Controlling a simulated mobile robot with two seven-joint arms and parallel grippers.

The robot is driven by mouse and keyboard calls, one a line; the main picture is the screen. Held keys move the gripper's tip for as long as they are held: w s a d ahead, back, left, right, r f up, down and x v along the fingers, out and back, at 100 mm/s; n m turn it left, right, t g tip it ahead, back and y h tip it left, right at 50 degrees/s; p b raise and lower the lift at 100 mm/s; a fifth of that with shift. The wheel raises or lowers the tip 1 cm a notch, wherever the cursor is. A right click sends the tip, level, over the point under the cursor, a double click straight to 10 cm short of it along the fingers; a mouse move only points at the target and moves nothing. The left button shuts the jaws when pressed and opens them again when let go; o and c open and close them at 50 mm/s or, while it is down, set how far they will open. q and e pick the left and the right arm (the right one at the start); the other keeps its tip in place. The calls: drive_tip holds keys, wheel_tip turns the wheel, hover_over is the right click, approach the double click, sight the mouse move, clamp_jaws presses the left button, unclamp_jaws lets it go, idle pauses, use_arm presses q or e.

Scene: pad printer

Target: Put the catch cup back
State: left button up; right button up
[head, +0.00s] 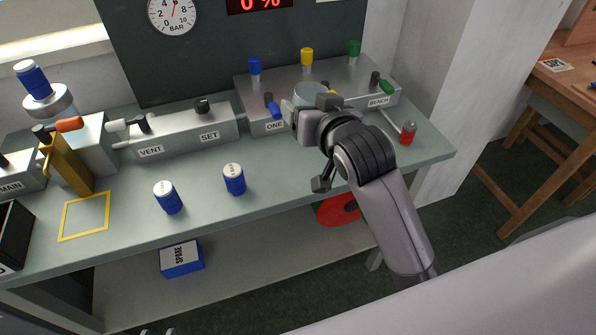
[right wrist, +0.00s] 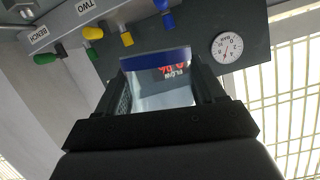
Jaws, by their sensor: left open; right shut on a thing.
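My right gripper (head: 318,128) is over the right part of the bench, in front of the grey valve block. It is shut on a clear, greyish cup (head: 308,92), held near the label ONE. In the right wrist view the cup (right wrist: 163,94) sits between the fingers; it is see-through, with a blue band (right wrist: 155,61) across its far end. Whether the cup touches the block is unclear. At the bottom edge of the head view, two small tips of my left gripper (head: 157,332) show, apart and empty.
Two blue-and-white canisters (head: 168,198) (head: 234,179) stand on the front of the bench. A yellow square outline (head: 84,216) is empty beside them. The valve block (head: 350,75) carries coloured knobs. A blue SPARE box (head: 181,260) is below.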

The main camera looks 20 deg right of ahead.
sight(297, 87)
drive_tip(key=r, duration=0.1)
drive_tip(key=w+a+r+n, duration=0.1)
drive_tip(key=w+r+n, duration=0.1)
drive_tip(key=r, duration=0.1)
drive_tip(key=shift+w+a+g, duration=0.15)
drive_tip(key=shift+a+g, duration=0.05)
drive_tip(key=shift+g, duration=0.2)
wheel_tip(297, 87, down, 20)
drive_tip(key=b, duration=0.3)
drive_tip(key=shift+r, duration=0.15)
drive_tip(key=o, duration=1.2)
